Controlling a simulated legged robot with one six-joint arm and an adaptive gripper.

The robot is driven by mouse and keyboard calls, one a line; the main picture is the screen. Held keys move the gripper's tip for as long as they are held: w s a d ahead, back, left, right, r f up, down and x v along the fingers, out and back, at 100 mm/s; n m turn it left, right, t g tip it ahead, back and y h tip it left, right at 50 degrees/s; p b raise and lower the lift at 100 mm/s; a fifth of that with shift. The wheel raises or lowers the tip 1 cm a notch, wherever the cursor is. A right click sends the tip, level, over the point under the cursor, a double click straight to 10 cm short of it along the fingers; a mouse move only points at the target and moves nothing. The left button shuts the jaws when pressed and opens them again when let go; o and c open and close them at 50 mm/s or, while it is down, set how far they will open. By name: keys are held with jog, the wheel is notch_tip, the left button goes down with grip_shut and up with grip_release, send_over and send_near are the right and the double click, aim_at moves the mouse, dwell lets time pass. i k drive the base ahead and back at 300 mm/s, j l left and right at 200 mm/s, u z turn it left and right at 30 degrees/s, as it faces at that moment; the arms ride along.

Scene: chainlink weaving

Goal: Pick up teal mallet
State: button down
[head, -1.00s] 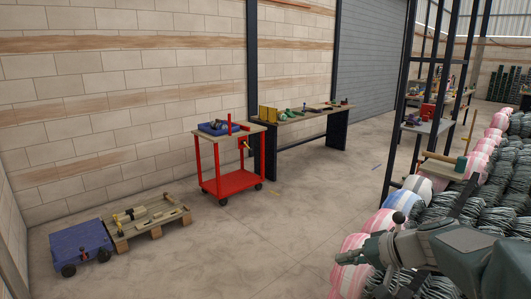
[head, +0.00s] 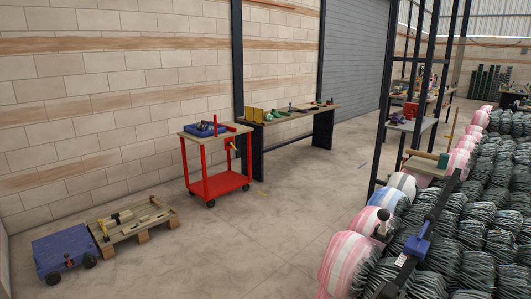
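A mallet with a teal head (head: 443,160) and a light wooden handle (head: 421,154) lies at the right in the head view. It rests on or just above a pale board (head: 424,167) beside the pink and white wrapped rolls. It is small here, so its exact support is hard to tell. My gripper is not in view, and neither is my arm.
Stacked green wire rolls (head: 480,230) fill the right, with a dark bar tool with a blue part (head: 417,246) on them. A dark metal frame (head: 382,100) stands behind. A red cart (head: 217,185), workbench (head: 290,115), pallet (head: 130,222) and blue dolly (head: 62,252) line the wall. Mid-floor is clear.

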aim_at(442, 159)
jog(key=z, duration=2.15)
jog(key=k+j, duration=0.1)
jog(key=j, duration=0.35)
jog(key=k+j, duration=0.1)
jog(key=j, duration=1.5)
jog(key=k+j+z, duration=0.1)
jog(key=j, duration=0.6)
jog(key=k+j, duration=0.1)
jog(key=j, duration=0.6)
jog(key=i+j, duration=0.1)
jog(key=j, duration=0.6)
jog(key=i+j+z, duration=0.1)
jog(key=j, duration=0.6)
jog(key=i+j, duration=0.1)
jog(key=j, duration=0.6)
jog(key=z, duration=0.05)
